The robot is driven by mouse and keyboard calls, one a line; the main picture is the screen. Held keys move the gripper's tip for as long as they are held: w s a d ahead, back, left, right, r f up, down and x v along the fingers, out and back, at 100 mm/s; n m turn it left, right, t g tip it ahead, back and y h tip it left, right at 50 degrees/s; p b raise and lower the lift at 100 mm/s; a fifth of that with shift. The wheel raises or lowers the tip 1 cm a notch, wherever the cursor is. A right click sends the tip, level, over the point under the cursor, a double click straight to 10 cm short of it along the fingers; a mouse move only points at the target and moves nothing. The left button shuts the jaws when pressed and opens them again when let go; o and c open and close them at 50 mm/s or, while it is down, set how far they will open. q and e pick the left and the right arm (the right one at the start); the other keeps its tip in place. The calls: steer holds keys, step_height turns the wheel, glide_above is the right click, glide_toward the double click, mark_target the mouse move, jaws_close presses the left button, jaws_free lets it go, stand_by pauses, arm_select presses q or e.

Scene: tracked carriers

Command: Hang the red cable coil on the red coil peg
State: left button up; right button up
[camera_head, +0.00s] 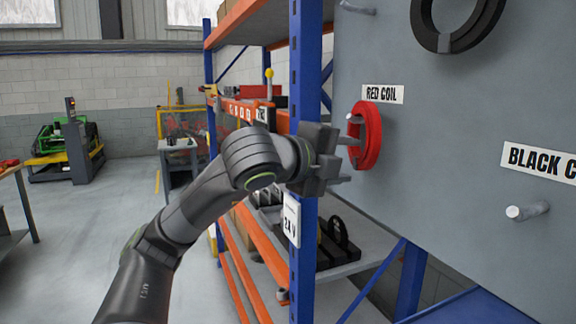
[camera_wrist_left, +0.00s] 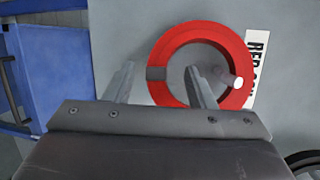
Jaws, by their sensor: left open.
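The red cable coil (camera_head: 372,125) is a red ring with a dark band, standing flat near the grey panel under the RED COIL label (camera_head: 382,94). In the left wrist view the coil (camera_wrist_left: 190,34) has the pale red coil peg (camera_wrist_left: 236,82) passing through its opening, near the label side. The peg tip also shows in the head view (camera_head: 354,119). My left gripper (camera_head: 344,160) is open at the coil's lower part. In the wrist view its fingers (camera_wrist_left: 158,82) lie either side of the coil's banded edge; I cannot tell whether they touch it. My right gripper is out of view.
A black coil (camera_head: 432,38) is on the panel above, partly cut off. An empty peg (camera_head: 527,211) sits below the BLACK label (camera_head: 541,161). A blue rack post (camera_head: 305,75) and orange shelves stand just left of the panel. Open floor lies further left.

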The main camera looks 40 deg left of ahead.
arm_select(q)
steer(key=s+a+r+b, duration=0.1)
steer(key=s+r+b, duration=0.1)
steer(key=s+b, duration=0.8)
steer(key=s, duration=0.4)
steer(key=shift+s+r, duration=0.3)
steer(key=shift+s, duration=0.05)
